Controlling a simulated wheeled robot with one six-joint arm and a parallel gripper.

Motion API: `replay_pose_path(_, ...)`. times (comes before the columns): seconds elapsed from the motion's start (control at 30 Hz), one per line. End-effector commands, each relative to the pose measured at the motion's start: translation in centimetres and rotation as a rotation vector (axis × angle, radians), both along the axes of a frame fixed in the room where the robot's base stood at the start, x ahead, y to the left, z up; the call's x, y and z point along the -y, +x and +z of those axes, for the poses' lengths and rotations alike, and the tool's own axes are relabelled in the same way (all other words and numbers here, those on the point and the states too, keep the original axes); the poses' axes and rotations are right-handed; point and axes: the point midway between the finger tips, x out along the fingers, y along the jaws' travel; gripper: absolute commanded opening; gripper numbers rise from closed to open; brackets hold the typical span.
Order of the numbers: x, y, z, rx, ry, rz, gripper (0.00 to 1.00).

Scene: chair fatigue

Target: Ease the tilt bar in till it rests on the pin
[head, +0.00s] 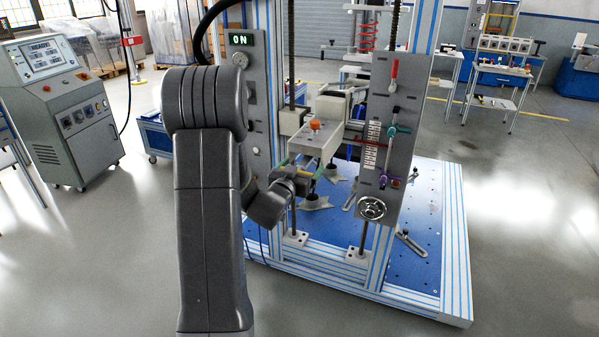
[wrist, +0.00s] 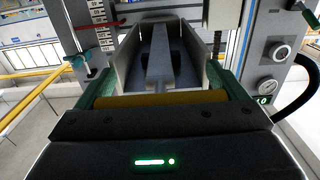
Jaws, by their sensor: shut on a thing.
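Just beyond the crossbar, a grey tapered bar (wrist: 158,62) runs between two grey side plates. In the head view my gripper (head: 303,172) is low in front of the grey housing (head: 316,143) with the orange knob (head: 315,125). The crossbar is mostly hidden there by my wrist. I cannot make out the pin or whether the bar touches it.
A grey panel (head: 385,150) with sliders, a scale and a handwheel (head: 371,208) stands close on the right. The frame post with the lit ON display (head: 241,39) is on the left. A blue base plate (head: 420,245) lies below.

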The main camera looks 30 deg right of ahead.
Motion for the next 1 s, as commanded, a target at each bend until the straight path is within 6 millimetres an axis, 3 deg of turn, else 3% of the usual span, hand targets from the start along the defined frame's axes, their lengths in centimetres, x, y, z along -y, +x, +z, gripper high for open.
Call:
replay_pose_path(0.07,0.0,0.0,-0.1,-0.001,0.002,0.000,1.00)
replay_pose_path(0.43,-0.9,-0.7,-0.1,-0.001,0.001,0.002,1.00)
replay_pose_path(1.0,-9.6,-8.0,-0.1,-0.001,0.002,0.002,1.00)
